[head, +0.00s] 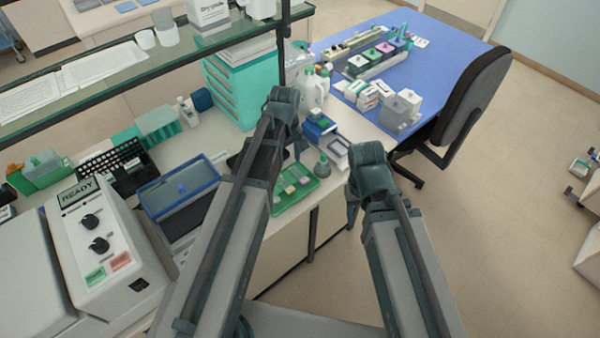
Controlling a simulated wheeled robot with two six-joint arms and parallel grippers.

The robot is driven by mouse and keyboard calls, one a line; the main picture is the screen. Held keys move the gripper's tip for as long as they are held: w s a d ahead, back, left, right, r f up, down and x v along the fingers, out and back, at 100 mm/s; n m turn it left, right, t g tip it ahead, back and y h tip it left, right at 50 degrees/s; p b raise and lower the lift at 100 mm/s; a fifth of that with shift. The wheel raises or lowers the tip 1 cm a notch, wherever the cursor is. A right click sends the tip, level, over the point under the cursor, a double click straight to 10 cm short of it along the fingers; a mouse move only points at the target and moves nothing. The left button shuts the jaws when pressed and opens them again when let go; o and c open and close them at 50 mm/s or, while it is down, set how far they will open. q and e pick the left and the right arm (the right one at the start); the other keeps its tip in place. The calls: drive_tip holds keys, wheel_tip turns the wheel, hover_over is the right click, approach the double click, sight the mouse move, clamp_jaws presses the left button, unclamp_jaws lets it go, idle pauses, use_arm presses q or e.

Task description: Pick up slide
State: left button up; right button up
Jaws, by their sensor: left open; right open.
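A green tray (311,181) lies near the front edge of the bench, with several small pale and pinkish pieces on it that look like slides (291,188). They are too small to tell apart well. My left gripper (300,148) is open over the bench, just behind the green tray; its arm hides the tray's left side and much of its fingers are hard to make out. My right gripper (352,212) is open, to the right of the tray and past the bench edge, seen mostly from behind. Neither gripper visibly touches a slide.
A blue-rimmed case (180,190) and a machine marked READY (97,240) are at left. A glass shelf (120,72) crosses above the bench. A chair (470,95) stands at right.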

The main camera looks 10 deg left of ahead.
use_arm(q)
drive_tip(key=b, duration=0.9)
hover_over(288, 187)
drive_tip(key=f, duration=0.8)
drive_tip(key=shift+s+d+f, duration=0.15)
drive_tip(key=shift+d+f, duration=0.15)
drive_tip(key=shift+f, duration=0.05)
drive_tip(key=shift+r, duration=0.1)
drive_tip(key=f+b, duration=0.5)
drive_tip(key=shift+a+f, duration=0.2)
drive_tip(key=shift+a, duration=0.05)
drive_tip(key=shift+r, duration=0.1)
clamp_jaws()
